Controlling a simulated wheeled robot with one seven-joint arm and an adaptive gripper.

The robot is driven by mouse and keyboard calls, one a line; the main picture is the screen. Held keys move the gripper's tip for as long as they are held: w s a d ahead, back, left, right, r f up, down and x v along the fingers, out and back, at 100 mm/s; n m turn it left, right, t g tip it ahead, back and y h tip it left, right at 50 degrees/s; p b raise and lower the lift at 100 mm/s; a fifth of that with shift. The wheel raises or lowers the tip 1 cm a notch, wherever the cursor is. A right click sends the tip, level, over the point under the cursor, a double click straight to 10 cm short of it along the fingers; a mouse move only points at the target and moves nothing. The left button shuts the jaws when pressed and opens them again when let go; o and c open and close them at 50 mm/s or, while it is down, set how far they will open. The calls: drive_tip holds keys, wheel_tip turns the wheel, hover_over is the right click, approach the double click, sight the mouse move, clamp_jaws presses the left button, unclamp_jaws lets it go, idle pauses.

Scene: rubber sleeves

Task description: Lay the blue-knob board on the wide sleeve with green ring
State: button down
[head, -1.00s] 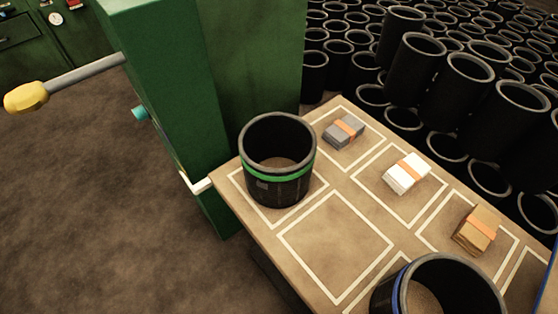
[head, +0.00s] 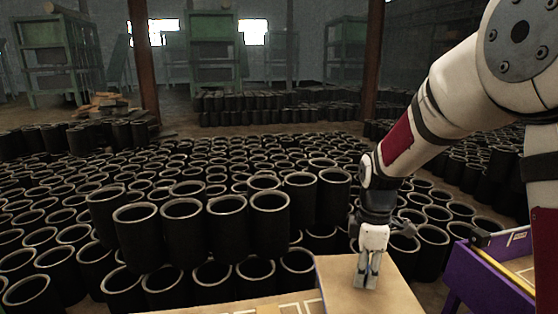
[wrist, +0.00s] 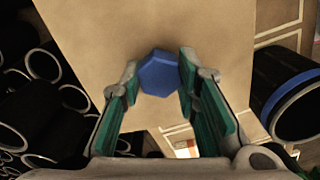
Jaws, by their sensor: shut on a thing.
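My gripper (head: 367,282) is shut on the blue knob (wrist: 158,74) of the tan board. The board (head: 395,296) hangs below the fingers in the head view and fills the upper middle of the wrist view (wrist: 100,35). My gripper's fingers (wrist: 158,66) lie on both sides of the knob there. The green-ring wide sleeve is out of view in both current pictures. A black sleeve with a blue ring (wrist: 278,72) shows at the right of the wrist view, beside the board.
Part of the work table (head: 265,308) with white lines shows at the bottom of the head view. A purple frame with a yellow rail (head: 500,265) stands at right. Stacked black sleeves (head: 180,235) crowd the floor beyond. A banded bundle (wrist: 185,145) shows below the board.

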sight(373, 308)
drive_tip(key=m, duration=0.1)
drive_tip(key=s+f+m, duration=0.1)
drive_tip(key=m, duration=0.1)
drive_tip(key=shift+s+b, duration=0.15)
drive_tip(key=shift+b, duration=0.25)
drive_tip(key=s+m, duration=0.1)
drive_tip(key=m, duration=0.1)
drive_tip(key=s+f+m+b, duration=0.1)
drive_tip(key=m, duration=0.1)
drive_tip(key=s+f+m, duration=0.1)
drive_tip(key=m, duration=0.2)
drive_tip(key=shift+d+b, duration=0.1)
drive_tip(key=shift+b, duration=0.25)
drive_tip(key=s+m, duration=0.1)
drive_tip(key=m, duration=0.1)
drive_tip(key=s+f+m+b, duration=0.1)
drive_tip(key=m, duration=0.2)
drive_tip(key=shift+s+f, duration=0.2)
drive_tip(key=shift+r+m+p, duration=0.3)
drive_tip(key=shift+p, duration=0.1)
wheel_tip(373, 308, up, 2)
drive_tip(key=p, duration=0.3)
drive_tip(key=shift+w+r+p, duration=0.15)
drive_tip(key=shift+r+p, duration=0.1)
drive_tip(key=shift+p, duration=0.15)
wheel_tip(373, 308, up, 11)
drive_tip(key=s+p, duration=0.2)
drive_tip(key=p, duration=1.8)
drive_tip(key=shift+s+r, duration=0.15)
drive_tip(key=shift+s, duration=0.25)
